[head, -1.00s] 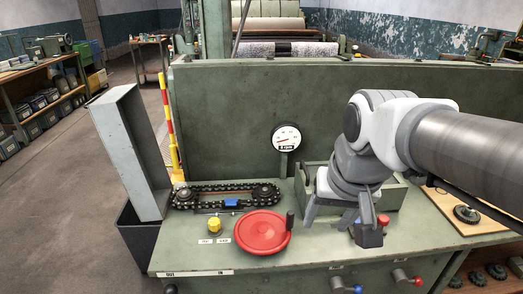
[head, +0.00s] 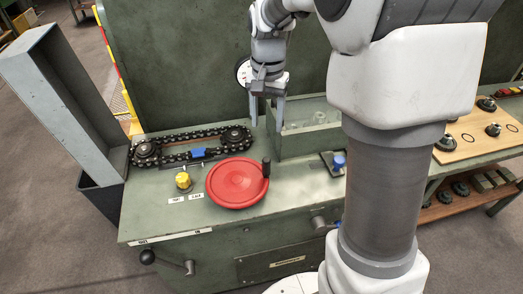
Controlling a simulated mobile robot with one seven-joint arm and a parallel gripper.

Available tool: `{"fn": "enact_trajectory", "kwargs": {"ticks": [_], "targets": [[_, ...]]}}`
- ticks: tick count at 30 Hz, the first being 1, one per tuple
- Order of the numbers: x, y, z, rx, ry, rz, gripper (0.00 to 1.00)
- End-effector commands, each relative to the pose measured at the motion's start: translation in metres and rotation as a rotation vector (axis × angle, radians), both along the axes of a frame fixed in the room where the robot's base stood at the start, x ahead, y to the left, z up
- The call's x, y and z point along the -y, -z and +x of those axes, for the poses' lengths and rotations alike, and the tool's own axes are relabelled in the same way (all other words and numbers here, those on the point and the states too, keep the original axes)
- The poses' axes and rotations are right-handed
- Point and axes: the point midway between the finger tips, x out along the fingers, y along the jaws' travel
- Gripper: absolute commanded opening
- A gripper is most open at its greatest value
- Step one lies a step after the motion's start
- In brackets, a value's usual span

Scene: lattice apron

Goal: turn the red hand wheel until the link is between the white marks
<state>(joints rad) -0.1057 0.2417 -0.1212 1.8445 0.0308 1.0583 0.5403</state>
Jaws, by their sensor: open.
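The red hand wheel (head: 236,184) lies flat on the green bench top, with a dark upright handle (head: 266,167) at its right rim. Behind it a black chain runs in a loop (head: 176,157) round two sprockets. A blue link (head: 198,153) sits on the chain's near run, right of the middle. Small white marks (head: 202,165) seem to show just below the link; I cannot tell exactly how the link lines up with them. My gripper (head: 266,123) is open and empty, pointing down behind the wheel and above the bench, apart from the handle.
A yellow knob (head: 183,181) stands left of the wheel. A green open box (head: 308,130) is right of my gripper. A blue knob (head: 339,161) is farther right. A tall grey chute (head: 68,98) stands at the left. A lever (head: 168,262) sticks out at the bench front.

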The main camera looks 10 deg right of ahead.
Motion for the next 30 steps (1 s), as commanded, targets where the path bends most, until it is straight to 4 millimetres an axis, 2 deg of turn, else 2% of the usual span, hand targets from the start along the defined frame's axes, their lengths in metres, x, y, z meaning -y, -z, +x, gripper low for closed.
{"fn": "enact_trajectory", "kwargs": {"ticks": [12, 18, 24, 30], "targets": [[0.000, 0.093, -0.002, -0.006, -0.001, 0.000, 0.61], [0.001, 0.131, -0.002, -0.004, -0.001, 0.000, 0.61], [0.000, 0.152, -0.001, -0.002, -0.001, 0.000, 0.61], [0.000, 0.158, -0.001, 0.000, -0.001, 0.000, 0.61]]}}
